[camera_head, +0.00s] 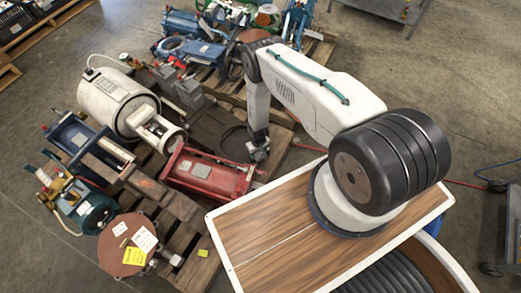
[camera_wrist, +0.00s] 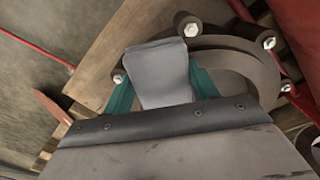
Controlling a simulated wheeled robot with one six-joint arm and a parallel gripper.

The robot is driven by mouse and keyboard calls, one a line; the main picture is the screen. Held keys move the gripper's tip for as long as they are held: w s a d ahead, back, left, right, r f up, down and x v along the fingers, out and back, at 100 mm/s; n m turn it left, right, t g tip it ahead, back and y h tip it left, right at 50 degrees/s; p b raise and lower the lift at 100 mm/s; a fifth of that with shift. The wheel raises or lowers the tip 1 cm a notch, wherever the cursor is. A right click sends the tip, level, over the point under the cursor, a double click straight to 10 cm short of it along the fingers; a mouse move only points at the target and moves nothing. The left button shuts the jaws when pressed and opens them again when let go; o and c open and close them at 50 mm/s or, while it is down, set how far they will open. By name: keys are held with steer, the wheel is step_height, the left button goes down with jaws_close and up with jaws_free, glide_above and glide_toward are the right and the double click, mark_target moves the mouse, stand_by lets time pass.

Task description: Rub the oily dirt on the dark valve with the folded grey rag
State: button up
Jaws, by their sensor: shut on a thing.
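My gripper (camera_head: 258,152) points down at the right side of the pallet, beside a dark, flat part with a round ring, which looks like the dark valve (camera_head: 208,127). In the wrist view its teal fingers are shut on the folded grey rag (camera_wrist: 163,72), which sticks out ahead of them. Behind the rag is a dark round flange (camera_wrist: 246,66) with several bright bolts. The rag overlaps the flange's left part; I cannot tell whether they touch. I cannot make out the oily dirt.
A red cylinder unit (camera_head: 208,174) lies close in front, and a white tank (camera_head: 112,100) is to the left. A brown round flange with notes (camera_head: 127,245) sits at the near corner. Another loaded pallet stands behind. Bare floor (camera_head: 440,85) is free at the right.

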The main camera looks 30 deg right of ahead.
mark_target(252, 162)
steer(key=shift+s+a, duration=0.4)
steer(key=shift+a, duration=0.35)
steer(key=shift+s+a, duration=0.45)
steer(key=shift+a, duration=0.35)
steer(key=shift+s+a, duration=0.4)
steer(key=shift+a, duration=0.35)
steer(key=shift+a, duration=0.1)
steer(key=shift+a+r, duration=0.15)
steer(key=shift+r, duration=0.45)
steer(key=shift+a+r, duration=0.15)
steer(key=shift+r, duration=0.45)
steer(key=shift+w+d+r, duration=0.1)
steer(key=shift+d+r, duration=0.1)
steer(key=shift+r, duration=0.6)
steer(key=shift+d+r, duration=0.2)
steer(key=shift+r, duration=0.85)
steer(key=shift+a+r, duration=0.1)
steer(key=shift+r, duration=1.4)
